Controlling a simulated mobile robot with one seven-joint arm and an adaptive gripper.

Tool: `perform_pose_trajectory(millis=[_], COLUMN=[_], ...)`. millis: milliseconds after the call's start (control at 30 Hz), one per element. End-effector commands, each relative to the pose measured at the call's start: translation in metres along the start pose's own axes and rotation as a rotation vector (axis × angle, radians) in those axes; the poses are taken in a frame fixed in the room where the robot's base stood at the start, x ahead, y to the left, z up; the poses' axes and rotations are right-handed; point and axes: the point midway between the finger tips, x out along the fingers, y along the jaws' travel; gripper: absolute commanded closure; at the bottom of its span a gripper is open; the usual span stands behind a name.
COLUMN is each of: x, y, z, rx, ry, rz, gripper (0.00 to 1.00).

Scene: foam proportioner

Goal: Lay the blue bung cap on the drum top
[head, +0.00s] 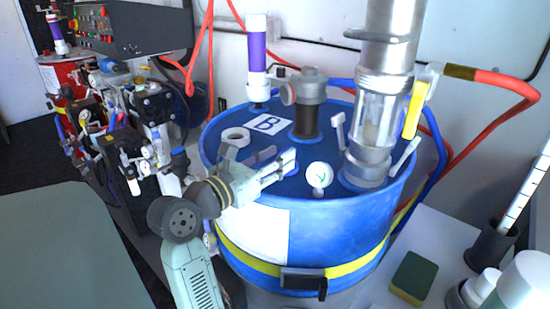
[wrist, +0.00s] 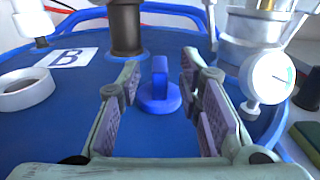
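The blue bung cap (wrist: 159,92) shows in the wrist view as a round disc with an upright grip tab. It appears to sit on the blue drum top (wrist: 70,115); I cannot tell whether it is screwed into an opening. My gripper (wrist: 161,72) is open, its padded fingers apart on the left and right of the cap with a gap on each side. In the head view, my gripper (head: 285,164) is low over the front of the drum top (head: 222,160), and I cannot make out the cap there.
On the drum top stand a white ring (head: 236,137), a label marked B (head: 269,124), a dark-necked fitting (head: 308,118), a pressure gauge (head: 319,175) and a large metal column (head: 377,110). The gauge is close on the gripper's right. A sponge (head: 413,278) lies beside the drum.

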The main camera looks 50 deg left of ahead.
Motion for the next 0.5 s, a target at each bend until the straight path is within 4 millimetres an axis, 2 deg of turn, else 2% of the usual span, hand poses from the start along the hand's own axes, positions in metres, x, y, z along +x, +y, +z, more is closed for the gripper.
perform_pose_trajectory(millis=[267,367,500], x=[0.0,-0.014,-0.043], y=[0.0,0.001,0.002], z=[0.007,0.002,0.0], rx=[0.001,0.001,0.002], ry=[0.0,-0.002,-0.002], rz=[0.0,0.004,0.006], gripper=[0.67,0.67,0.67])
